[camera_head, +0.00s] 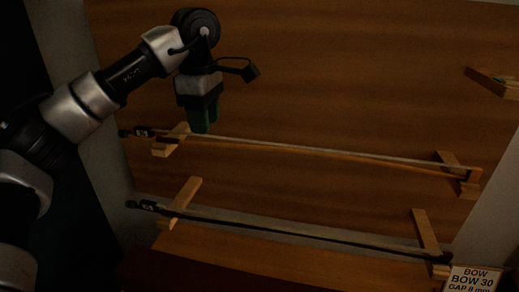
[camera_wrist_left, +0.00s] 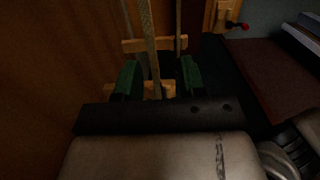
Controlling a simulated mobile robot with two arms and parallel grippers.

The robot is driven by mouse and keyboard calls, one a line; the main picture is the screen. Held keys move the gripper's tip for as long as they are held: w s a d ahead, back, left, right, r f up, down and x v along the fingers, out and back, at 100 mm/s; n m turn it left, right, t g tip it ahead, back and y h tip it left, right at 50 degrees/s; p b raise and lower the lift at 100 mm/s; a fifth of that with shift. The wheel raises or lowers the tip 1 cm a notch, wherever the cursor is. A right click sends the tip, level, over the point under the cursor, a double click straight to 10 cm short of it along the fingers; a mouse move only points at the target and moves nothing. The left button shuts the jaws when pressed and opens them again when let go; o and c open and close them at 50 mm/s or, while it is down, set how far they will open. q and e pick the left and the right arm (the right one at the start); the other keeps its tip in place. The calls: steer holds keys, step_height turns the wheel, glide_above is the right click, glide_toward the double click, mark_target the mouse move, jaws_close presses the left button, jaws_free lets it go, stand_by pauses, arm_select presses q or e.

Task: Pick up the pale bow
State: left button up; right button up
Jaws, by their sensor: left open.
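The pale bow (camera_head: 320,150) lies across two wooden supports on the upper level, with its dark frog end at the left. My left gripper (camera_head: 204,127) points down with green fingers just over this bow, near its left support (camera_head: 165,149). In the left wrist view the open green fingers (camera_wrist_left: 158,75) stand on either side of a pale bow stick (camera_wrist_left: 151,42). I cannot tell whether they touch it. A darker bow (camera_head: 300,232) lies on two lower supports, nearer the front. My right gripper is not in view.
A label card (camera_head: 472,279) reading "BOW 30 GAP 8 m..." stands at the lower right. Another wooden block (camera_head: 492,82) sticks out at the upper right. The brown wooden panel (camera_head: 330,60) behind the upper bow is bare. A dark red surface (camera_wrist_left: 268,70) shows in the wrist view.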

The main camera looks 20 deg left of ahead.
mark_target(210, 136)
arm_select(q)
steer(key=f+p, duration=0.1)
steer(key=f, duration=0.1)
steer(key=w+f+p, duration=0.1)
steer(key=f, duration=0.1)
steer(key=shift+d+f, duration=0.15)
steer(key=shift+f, duration=0.45)
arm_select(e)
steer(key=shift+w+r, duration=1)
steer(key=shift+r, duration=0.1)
arm_select(q)
jaws_close()
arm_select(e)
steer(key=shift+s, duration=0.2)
